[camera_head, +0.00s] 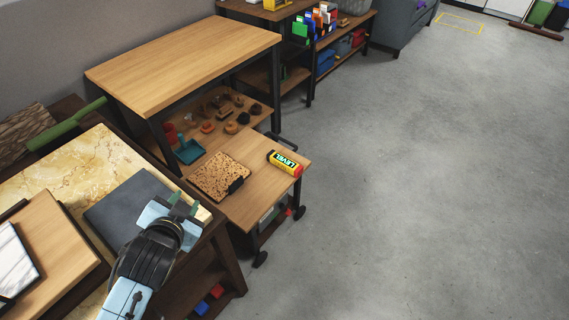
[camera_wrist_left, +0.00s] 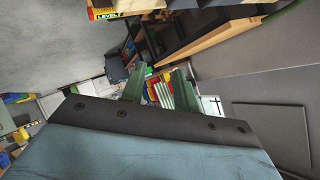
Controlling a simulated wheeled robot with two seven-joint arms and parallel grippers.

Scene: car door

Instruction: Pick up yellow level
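The yellow level (camera_head: 285,162), with black label and red end, lies on the wooden top of a small wheeled cart (camera_head: 262,208), near its far right side. In the left wrist view, the level (camera_wrist_left: 106,14) shows at the top edge, partly cut off. My left gripper (camera_head: 184,205) is over the dark grey slab on the marble-topped table, left of and nearer than the level, clearly apart from it. Its two green fingers also show in the left wrist view (camera_wrist_left: 158,84), spread with a gap and nothing held. My right gripper is in neither view.
A cork board with a black clip (camera_head: 221,177) lies on the cart beside the level. A taller wooden table (camera_head: 185,62) stands behind, with small items on its lower shelf (camera_head: 228,118). The marble-topped table (camera_head: 75,165) is at left. Open grey floor (camera_head: 430,180) lies right.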

